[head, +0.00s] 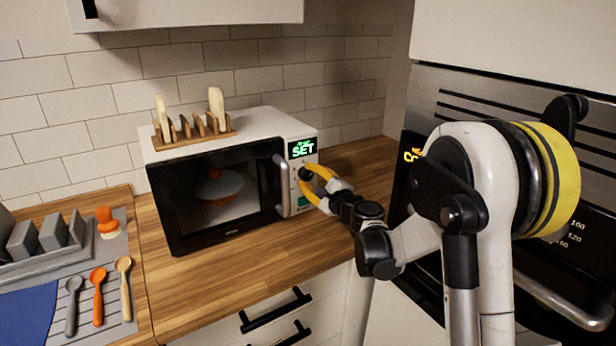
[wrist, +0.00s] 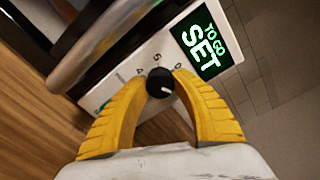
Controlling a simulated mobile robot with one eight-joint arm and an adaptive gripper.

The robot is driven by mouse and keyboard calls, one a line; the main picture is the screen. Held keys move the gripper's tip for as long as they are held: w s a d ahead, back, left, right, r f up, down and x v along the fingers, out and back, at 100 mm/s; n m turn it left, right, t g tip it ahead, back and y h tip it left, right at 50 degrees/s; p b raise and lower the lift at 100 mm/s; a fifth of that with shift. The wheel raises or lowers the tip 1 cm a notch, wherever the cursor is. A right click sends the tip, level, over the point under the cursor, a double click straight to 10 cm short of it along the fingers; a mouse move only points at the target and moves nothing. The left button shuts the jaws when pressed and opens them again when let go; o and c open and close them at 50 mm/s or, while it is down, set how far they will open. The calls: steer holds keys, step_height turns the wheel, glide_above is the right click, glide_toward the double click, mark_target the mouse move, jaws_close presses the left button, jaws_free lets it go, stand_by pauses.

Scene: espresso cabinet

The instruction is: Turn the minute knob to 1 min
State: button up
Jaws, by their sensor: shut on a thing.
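The minute knob (wrist: 160,84) is a small black dial with a white pointer mark on the microwave's white control panel. In the wrist view the pointer aims toward the lower right, and part of the numbers around it is hidden. My gripper (head: 306,180) has its yellow fingers shut on the knob, one on each side; the wrist view shows the fingertips (wrist: 161,82) touching it. The green display (head: 302,148) above the knob reads "SET", and the wrist view shows "TO GO" and "SET" on the display (wrist: 206,46).
The microwave (head: 222,150) stands on a wooden counter (head: 250,245), its door closed with a bowl-like item inside. A wooden rack (head: 195,134) sits on top. Several spoons (head: 98,295) lie at the left. An oven (head: 480,105) is at the right.

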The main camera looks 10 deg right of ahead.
steer(key=o, duration=1.2)
steer(key=shift+a, duration=0.1)
steer(key=v, duration=1.2)
steer(key=shift+r, duration=0.1)
